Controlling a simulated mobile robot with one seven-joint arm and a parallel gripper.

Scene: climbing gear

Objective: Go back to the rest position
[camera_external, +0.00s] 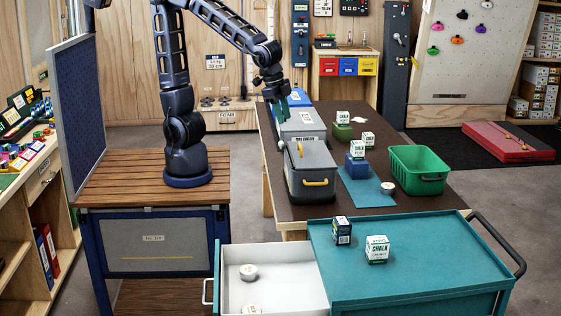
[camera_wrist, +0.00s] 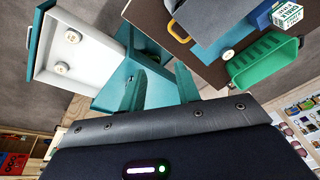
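My arm rises from the slatted wooden bench and bends to the right in the external view. My gripper (camera_external: 276,104) hangs at its end, pointing down, above the grey boxes at the left side of the dark table (camera_external: 440,205). In the wrist view my gripper (camera_wrist: 162,76) shows two green fingers spread apart, with nothing between them. The gripper is open and empty. In the external view the fingertips overlap the boxes behind, so their exact height above them is hard to tell.
A grey bin (camera_external: 311,170) with a yellow handle, chalk boxes (camera_external: 357,158) and a green basket (camera_external: 418,170) stand on the table. The teal cart (camera_external: 420,270) in front has its white drawer (camera_external: 280,278) pulled open, with round white pieces inside. A blue panel (camera_external: 75,110) stands left of my arm.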

